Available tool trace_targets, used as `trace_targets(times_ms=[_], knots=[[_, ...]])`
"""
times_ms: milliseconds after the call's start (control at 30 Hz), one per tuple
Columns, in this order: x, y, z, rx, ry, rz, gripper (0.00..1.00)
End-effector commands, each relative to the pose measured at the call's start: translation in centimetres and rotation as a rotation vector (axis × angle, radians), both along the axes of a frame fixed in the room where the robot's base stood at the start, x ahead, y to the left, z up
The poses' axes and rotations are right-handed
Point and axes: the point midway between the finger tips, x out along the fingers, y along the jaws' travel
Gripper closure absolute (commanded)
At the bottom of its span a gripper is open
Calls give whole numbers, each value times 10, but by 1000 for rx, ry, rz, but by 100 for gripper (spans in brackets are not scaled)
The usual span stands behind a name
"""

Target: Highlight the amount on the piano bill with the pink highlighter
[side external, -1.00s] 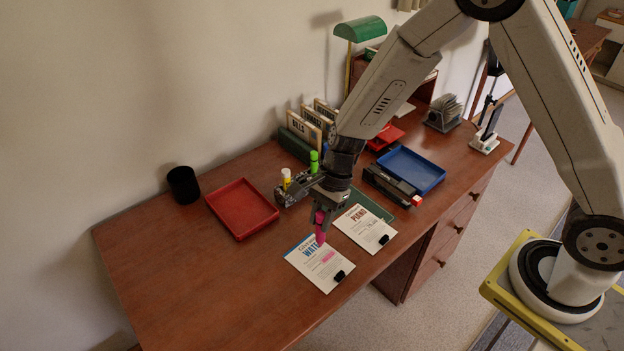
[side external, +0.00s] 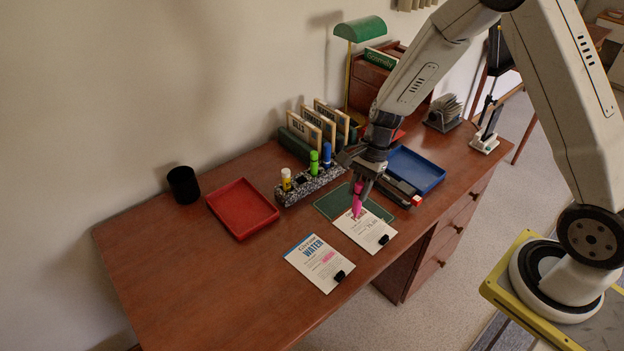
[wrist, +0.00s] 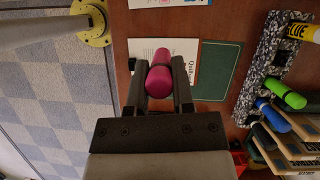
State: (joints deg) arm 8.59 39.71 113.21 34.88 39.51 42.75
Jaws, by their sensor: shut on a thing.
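My gripper (side external: 364,181) is shut on the pink highlighter (side external: 357,205) and holds it tip down over the upper part of the piano bill (side external: 368,235). In the wrist view the pink highlighter (wrist: 172,68) sits between the two fingers and hides part of the piano bill (wrist: 139,47). I cannot tell whether the tip touches the paper. A black clip lies on the bill's lower right corner, and the amount near the bill's middle shows no pink. The water bill (side external: 318,263) lies to the left with a pink mark on it.
A speckled holder (side external: 314,186) with yellow, green and blue highlighters stands behind. A red tray (side external: 242,208), a blue tray (side external: 418,168) and a black cup (side external: 183,185) are around. The desk's front left is clear.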

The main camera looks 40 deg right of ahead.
Motion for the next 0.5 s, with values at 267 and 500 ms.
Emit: trace_targets(times_ms=[267,500], knots=[[-5,-37,0,1,2,-1,100],[-6,-40,-1,2,2,1,100]])
